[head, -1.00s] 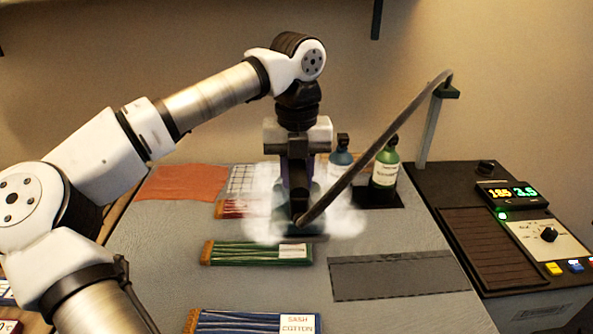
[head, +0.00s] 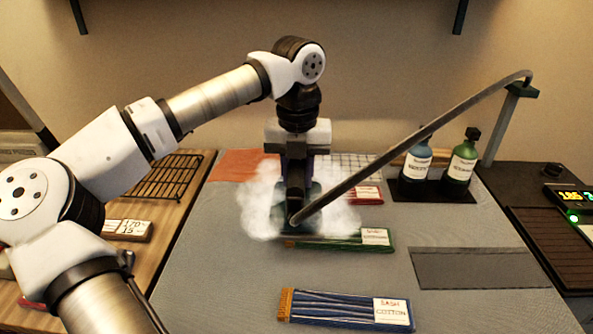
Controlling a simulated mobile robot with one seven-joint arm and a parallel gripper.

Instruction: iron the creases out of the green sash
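The green sash (head: 345,240) lies folded flat on the grey ironing surface (head: 215,262), with a white label at its right end. My gripper (head: 296,152) is shut on the iron (head: 294,208), which is upright and wrapped in white steam. The iron's near end is at the left end of the green sash; I cannot tell whether it touches the cloth. The iron and steam hide the sash's left end and part of its upper edge.
A blue sash (head: 345,308) lies nearer and a red sash (head: 367,194) farther back. A hose (head: 420,142) runs from the iron to a post (head: 500,125). Bottles (head: 462,162) stand back right. A dark patch (head: 475,268) lies right; a wire rack (head: 165,178) is left.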

